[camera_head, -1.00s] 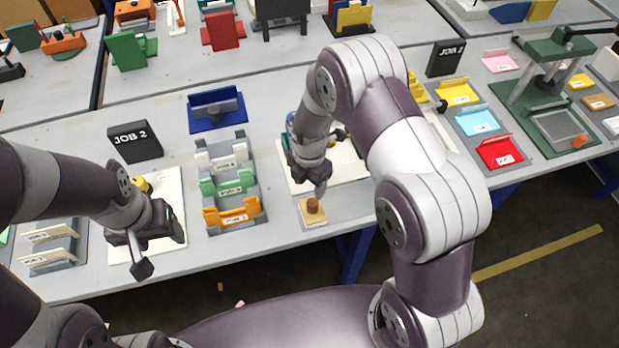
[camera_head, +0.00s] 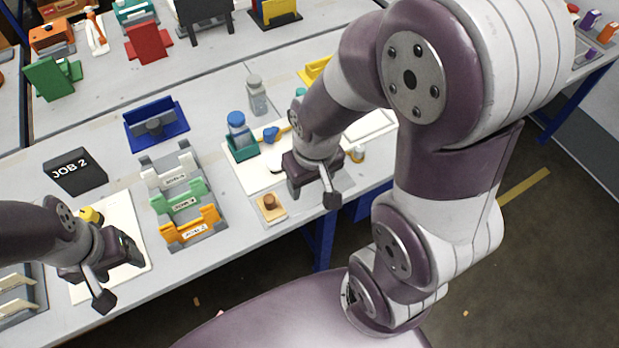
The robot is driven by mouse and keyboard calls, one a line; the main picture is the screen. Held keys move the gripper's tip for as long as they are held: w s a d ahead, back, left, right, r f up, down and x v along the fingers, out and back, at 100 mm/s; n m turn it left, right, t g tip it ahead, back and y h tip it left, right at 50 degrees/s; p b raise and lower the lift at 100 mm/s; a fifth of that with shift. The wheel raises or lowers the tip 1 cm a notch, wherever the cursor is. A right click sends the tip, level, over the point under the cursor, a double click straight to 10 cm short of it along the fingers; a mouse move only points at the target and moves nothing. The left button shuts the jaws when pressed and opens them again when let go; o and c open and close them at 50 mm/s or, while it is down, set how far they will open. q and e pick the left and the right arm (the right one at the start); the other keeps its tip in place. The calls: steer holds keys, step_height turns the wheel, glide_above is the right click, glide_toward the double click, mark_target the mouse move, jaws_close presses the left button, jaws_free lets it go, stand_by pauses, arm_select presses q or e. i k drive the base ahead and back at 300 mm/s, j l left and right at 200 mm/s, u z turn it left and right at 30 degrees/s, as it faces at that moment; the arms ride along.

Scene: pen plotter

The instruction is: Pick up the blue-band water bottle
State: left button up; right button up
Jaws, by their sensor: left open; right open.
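A bottle with a blue top and a pale body (camera_head: 238,128), which looks like the blue-band water bottle, stands upright in a teal holder (camera_head: 243,152) on the white board. A grey bottle (camera_head: 256,98) stands behind it to the right. My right gripper (camera_head: 318,188) is open and empty, to the right of and nearer than the blue-topped bottle, apart from it. My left gripper (camera_head: 112,272) is open and empty above the white sheet at the left, far from the bottle. The lower part of the blue-topped bottle is hidden by its holder.
A small blue item (camera_head: 271,134) lies right of the bottle. A wooden block (camera_head: 269,206) sits at the table's front edge. White, green and orange racks (camera_head: 188,208) and a blue tray (camera_head: 155,125) stand to the left. My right arm covers the table's right part.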

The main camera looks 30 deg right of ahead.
mark_target(237, 125)
steer(key=i+l+z, duration=0.15)
steer(key=l+z, duration=0.15)
steer(key=l, duration=0.15)
steer(key=i+l+z, duration=0.15)
steer(key=l+z, duration=0.15)
steer(key=i+l+z, duration=0.3)
steer(key=l, duration=0.15)
